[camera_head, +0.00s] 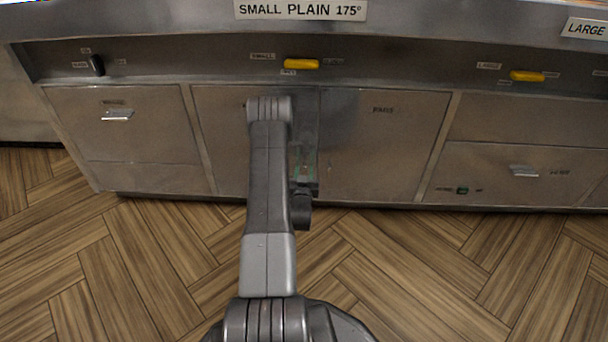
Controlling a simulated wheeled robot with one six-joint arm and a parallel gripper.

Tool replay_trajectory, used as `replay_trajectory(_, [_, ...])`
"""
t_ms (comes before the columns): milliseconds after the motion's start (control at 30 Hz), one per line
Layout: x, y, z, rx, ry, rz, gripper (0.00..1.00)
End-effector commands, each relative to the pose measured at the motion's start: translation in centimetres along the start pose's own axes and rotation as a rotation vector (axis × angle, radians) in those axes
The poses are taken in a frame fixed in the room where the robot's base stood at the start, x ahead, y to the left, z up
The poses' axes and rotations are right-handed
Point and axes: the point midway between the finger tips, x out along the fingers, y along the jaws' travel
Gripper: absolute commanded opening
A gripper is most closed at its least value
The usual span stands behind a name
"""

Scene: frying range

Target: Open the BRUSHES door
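No door label can be read as BRUSHES with certainty. The middle of the steel front has a left door panel (222,145), partly covered by my arm, and a right door panel (385,155) with a small dark label too blurred to read. Both panels look shut. My arm reaches up in front of the left panel. Beside it, near the seam, are a greenish, see-through upright strip and a dark part that looks like my wrist. I cannot make out gripper fingers; the arm hides that area, and any contact with the door.
A left panel (140,135) has a silver handle (117,114). Yellow knobs (302,64) and a black knob (96,65) line the fascia. The wooden floor (410,260) in front looks clear.

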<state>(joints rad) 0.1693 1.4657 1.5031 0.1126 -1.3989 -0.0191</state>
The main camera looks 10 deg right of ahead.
Motion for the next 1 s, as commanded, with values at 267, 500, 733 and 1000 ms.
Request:
replay_trajectory(267, [0.1,0.0,0.0,0.000,0.000,0.000,0.33])
replay_trajectory(500, [0.1,0.0,0.0,0.000,0.000,0.000,0.00])
replay_trajectory(733, [-0.1,-0.1,0.0,0.000,0.000,0.003,0.00])
replay_trajectory(1000, [-1.9,-1.9,0.0,-0.001,-0.001,0.050,0.00])
